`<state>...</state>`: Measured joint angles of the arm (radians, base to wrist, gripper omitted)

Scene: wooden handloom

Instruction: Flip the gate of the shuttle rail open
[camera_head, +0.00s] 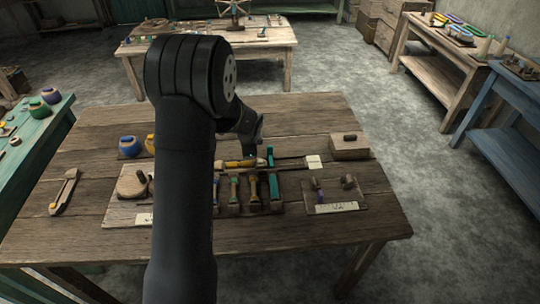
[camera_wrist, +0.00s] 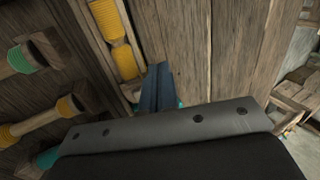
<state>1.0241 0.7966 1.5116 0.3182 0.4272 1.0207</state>
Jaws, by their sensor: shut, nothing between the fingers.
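The shuttle rail (camera_head: 292,164) runs left to right across the middle of the wooden table. A yellow shuttle (camera_head: 238,163) lies at its left part; yellow winding (camera_wrist: 124,62) also shows in the wrist view. A small upright teal piece (camera_head: 270,155), which looks like the gate, stands beside the shuttle's right end. My gripper (camera_wrist: 158,88) is shut and empty, its dark blue fingers pointing down at the wood near the yellow winding. Teal bits show just behind the fingers; I cannot tell whether they touch. In the head view my arm hides part of the rail's left side.
A rack of several colored bobbins (camera_head: 254,192) lies just in front of the rail. A white block (camera_head: 313,161) sits at the rail's right end, with a wooden box (camera_head: 349,146) beyond it. Blue (camera_head: 130,145) and yellow spools stand at left.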

